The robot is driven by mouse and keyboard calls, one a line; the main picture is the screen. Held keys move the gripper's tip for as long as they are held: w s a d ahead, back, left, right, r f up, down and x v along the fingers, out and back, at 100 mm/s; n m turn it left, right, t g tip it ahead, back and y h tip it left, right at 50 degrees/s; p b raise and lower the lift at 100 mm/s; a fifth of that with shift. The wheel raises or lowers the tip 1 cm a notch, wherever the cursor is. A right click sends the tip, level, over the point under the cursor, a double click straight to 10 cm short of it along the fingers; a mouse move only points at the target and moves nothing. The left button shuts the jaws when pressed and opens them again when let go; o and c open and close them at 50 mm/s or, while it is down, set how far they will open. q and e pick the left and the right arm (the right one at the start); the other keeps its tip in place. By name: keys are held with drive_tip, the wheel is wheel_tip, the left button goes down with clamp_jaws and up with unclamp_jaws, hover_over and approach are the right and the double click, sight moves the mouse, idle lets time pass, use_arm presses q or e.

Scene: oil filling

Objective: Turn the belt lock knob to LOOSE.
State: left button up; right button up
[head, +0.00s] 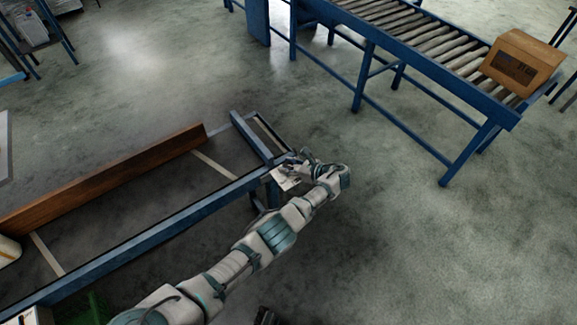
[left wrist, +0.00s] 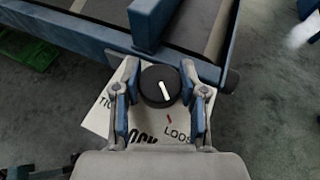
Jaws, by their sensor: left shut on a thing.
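The belt lock knob (left wrist: 153,86) is a round black knob with a white pointer line, seen from above in the left wrist view. In the head view the gripper (head: 293,168) is at the blue frame's corner, hiding the knob.
The blue frame (head: 160,228) with a brown board (head: 110,180) extends left. A roller conveyor (head: 430,40) carrying a cardboard box (head: 522,62) stands at the upper right. Bare floor lies between them. A green thing (left wrist: 35,48) shows at left in the wrist view.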

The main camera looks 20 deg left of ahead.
sight(289, 164)
use_arm(q)
drive_tip(key=shift+w+d+r, duration=0.1)
drive_tip(key=shift+w+r, duration=0.1)
drive_tip(key=shift+r, duration=0.05)
drive_tip(key=o, duration=0.9)
drive_tip(key=shift+c, duration=0.2)
drive_tip(key=shift+f, duration=0.15)
wheel_tip(289, 164, up, 10)
drive_tip(key=shift+d+f, duration=0.1)
